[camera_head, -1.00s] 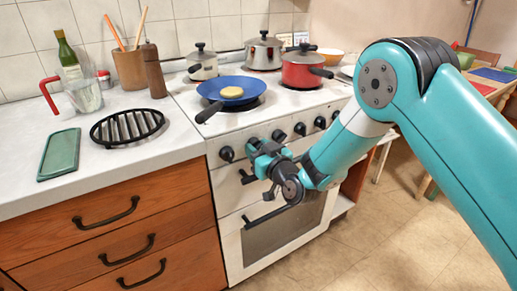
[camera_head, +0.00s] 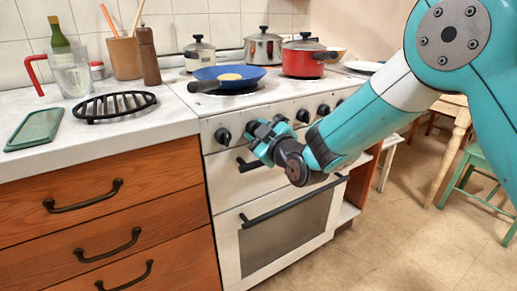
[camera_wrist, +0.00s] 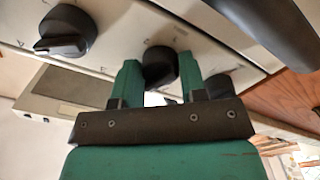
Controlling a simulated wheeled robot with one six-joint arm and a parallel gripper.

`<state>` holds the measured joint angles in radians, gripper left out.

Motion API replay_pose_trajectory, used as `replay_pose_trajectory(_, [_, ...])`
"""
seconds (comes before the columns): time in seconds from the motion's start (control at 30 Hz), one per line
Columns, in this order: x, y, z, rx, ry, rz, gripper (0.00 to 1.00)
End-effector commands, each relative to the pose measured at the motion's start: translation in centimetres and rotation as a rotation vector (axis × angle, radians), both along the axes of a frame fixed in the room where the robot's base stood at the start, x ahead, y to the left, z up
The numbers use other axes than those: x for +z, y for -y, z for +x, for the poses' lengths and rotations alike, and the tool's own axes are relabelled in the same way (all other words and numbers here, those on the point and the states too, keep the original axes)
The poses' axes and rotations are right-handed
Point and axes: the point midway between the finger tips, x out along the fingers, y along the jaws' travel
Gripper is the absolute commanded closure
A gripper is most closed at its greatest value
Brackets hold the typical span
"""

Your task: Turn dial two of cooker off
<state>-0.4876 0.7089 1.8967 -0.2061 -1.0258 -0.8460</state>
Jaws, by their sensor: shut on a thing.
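The white cooker (camera_head: 228,190) has a row of black dials along its front panel. In the head view my gripper (camera_head: 268,130) is at the panel, just right of the leftmost dial (camera_head: 223,135), and largely hides the second dial. In the wrist view my gripper (camera_wrist: 158,78) has its teal fingers on either side of dial two (camera_wrist: 160,62) and is shut on it. A neighbouring dial (camera_wrist: 66,32) shows to the left, and another (camera_wrist: 220,86) is partly hidden behind the right finger. Dial two's pointer setting cannot be read.
A blue pan (camera_head: 232,78) on the hob has its handle near the front left edge. The oven handle (camera_head: 290,203) juts out below my gripper.

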Motion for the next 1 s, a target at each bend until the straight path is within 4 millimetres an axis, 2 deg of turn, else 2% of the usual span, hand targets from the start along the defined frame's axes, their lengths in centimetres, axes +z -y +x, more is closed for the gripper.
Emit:
replay_pose_trajectory(0.03, [-0.56, -0.01, 0.01, 0.0, 0.028, -0.032, 0.85])
replay_pose_trajectory(0.5, [-0.13, 0.02, 0.05, 0.0, 0.188, -0.276, 0.85])
replay_pose_trajectory(1.0, [0.14, 0.02, 0.05, 0.0, 0.222, -0.328, 0.85])
